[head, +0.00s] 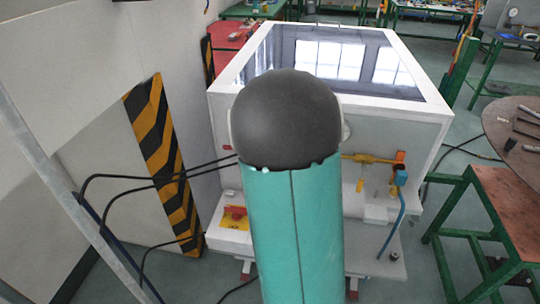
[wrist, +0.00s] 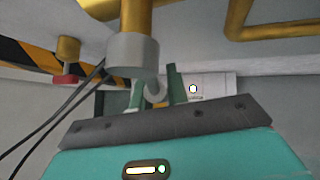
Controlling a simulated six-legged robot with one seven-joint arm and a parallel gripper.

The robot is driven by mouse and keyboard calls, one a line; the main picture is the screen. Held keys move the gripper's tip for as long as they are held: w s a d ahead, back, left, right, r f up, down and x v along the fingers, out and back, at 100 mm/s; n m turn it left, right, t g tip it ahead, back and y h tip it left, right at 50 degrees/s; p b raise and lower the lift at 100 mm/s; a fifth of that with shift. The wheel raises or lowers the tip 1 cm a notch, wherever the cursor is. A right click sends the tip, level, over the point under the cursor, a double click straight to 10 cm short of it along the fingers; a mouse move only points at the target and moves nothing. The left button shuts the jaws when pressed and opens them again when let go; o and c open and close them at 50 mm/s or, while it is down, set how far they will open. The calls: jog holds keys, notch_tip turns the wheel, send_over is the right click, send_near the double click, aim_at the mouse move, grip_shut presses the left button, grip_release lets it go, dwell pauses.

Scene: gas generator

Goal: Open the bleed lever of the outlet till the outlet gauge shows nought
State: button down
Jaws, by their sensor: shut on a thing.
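In the wrist view my gripper (wrist: 160,88) has two green fingers at a grey hooked piece (wrist: 153,92) and is shut on it. The hooked piece is just below a grey round fitting (wrist: 133,55) on a yellow vertical pipe (wrist: 136,18). I cannot tell for sure whether this piece is the bleed lever. In the head view my teal arm with its dark round joint hides my gripper and the front middle of the white generator cabinet (head: 420,130). No outlet gauge dial can be read in either view.
In the wrist view a red knob (wrist: 65,80) hangs under a brass fitting on the left, with black cables beside it. In the head view yellow pipework (head: 370,158) and a blue handle or pipe (head: 397,215) show right of my arm. A red switch (head: 236,211) sits left.

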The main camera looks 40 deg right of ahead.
jog(key=shift+s+d+n+g+h, duration=0.5)
jog(key=shift+s+d+g+h, duration=0.15)
jog(key=shift+g, duration=0.25)
jog(key=c, duration=1.4)
grip_release()
jog(key=shift+o, duration=0.2)
jog(key=shift+a, duration=0.15)
jog(key=v, duration=1.3)
jog(key=shift+s+r, duration=0.25)
jog(key=shift+s, duration=0.05)
jog(key=shift+a, duration=0.1)
